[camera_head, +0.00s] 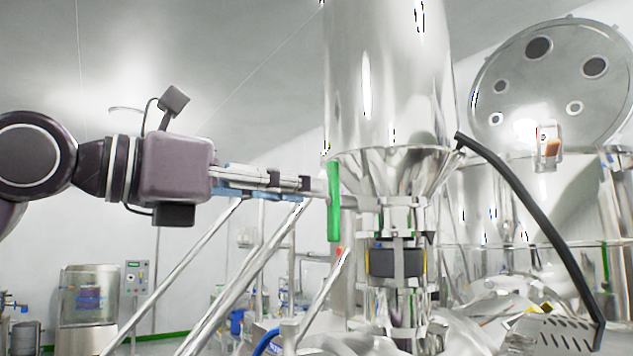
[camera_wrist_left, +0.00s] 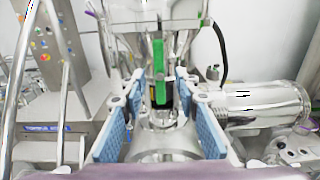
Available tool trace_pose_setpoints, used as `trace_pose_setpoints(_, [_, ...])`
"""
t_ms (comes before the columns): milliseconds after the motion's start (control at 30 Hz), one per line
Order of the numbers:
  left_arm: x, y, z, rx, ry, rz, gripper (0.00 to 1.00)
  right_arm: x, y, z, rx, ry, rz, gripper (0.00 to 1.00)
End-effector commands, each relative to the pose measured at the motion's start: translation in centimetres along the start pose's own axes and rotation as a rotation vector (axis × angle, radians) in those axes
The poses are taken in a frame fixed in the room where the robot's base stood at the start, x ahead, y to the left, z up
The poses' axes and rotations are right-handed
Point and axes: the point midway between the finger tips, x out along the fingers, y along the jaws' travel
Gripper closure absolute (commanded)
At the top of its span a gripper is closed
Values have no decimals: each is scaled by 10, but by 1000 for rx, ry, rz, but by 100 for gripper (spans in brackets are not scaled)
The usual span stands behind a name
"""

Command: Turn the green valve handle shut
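The green valve handle (camera_head: 334,202) hangs upright beside the steel column below the hopper cone in the head view. It also shows in the wrist view (camera_wrist_left: 159,68), near the middle. My left gripper (camera_head: 318,186) reaches in from the left, with its fingertips close to the handle. In the wrist view, the blue-padded fingers of my left gripper (camera_wrist_left: 160,82) stand apart, with a gap on both sides of the handle. I cannot tell whether the handle is between the tips or just beyond them. My right gripper is not in view.
A steel hopper (camera_head: 390,75) rises above the valve. A black hose (camera_head: 530,205) curves down on the right. Slanted steel tubes (camera_head: 240,270) stand below my left arm. A steel cylinder (camera_wrist_left: 262,105) lies at the right in the wrist view.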

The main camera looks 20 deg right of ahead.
Motion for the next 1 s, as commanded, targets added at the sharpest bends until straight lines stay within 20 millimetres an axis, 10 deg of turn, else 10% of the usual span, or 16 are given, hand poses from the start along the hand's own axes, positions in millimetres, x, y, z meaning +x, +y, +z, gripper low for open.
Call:
trace_pose_setpoints(567, [39, 0, 1, -2, -3, -1, 71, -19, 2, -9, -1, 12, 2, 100])
trace_pose_setpoints(1000, [38, 0, 1, -2, -3, 0, 100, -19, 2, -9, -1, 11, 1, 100])
